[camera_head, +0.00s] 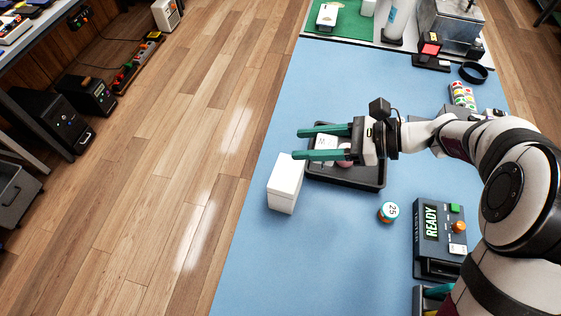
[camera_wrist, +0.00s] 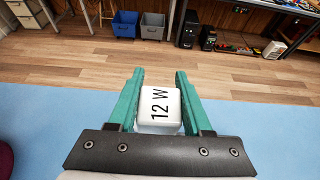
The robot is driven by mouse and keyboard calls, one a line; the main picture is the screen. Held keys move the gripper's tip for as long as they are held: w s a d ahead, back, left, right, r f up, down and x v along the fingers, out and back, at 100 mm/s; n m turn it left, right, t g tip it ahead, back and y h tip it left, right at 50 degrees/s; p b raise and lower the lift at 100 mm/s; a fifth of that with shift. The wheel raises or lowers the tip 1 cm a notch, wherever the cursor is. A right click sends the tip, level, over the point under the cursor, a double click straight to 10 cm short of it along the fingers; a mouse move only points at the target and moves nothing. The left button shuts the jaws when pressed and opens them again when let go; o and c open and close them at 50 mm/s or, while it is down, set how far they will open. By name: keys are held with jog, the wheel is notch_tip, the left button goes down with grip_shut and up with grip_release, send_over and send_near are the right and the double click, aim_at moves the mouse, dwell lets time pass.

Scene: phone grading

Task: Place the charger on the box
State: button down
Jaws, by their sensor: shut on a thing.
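My gripper (camera_head: 298,144) has two long teal fingers and reaches left over the table. The charger (camera_head: 321,142) also shows partly between the fingers in the head view. The white box (camera_head: 284,185) stands upright on the blue table, just in front of and below the fingertips in the head view. The charger is apart from the box. I cannot make out the box in the wrist view.
A black tray (camera_head: 352,180) lies under my gripper, with a pinkish item (camera_head: 345,163) partly hidden in it. A round tin marked 25 (camera_head: 388,212) and a tester reading READY (camera_head: 432,222) are to the right. The blue table (camera_head: 270,270) is clear at front left.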

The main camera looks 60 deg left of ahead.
jog(key=s+a+f, duration=0.4)
jog(key=a+f, duration=0.1)
jog(key=f, duration=0.3)
jog(key=shift+s+a+f, duration=0.25)
jog(key=shift+s+a, duration=0.1)
jog(key=shift+c, duration=1.7)
grip_release()
jog(key=shift+f, duration=0.15)
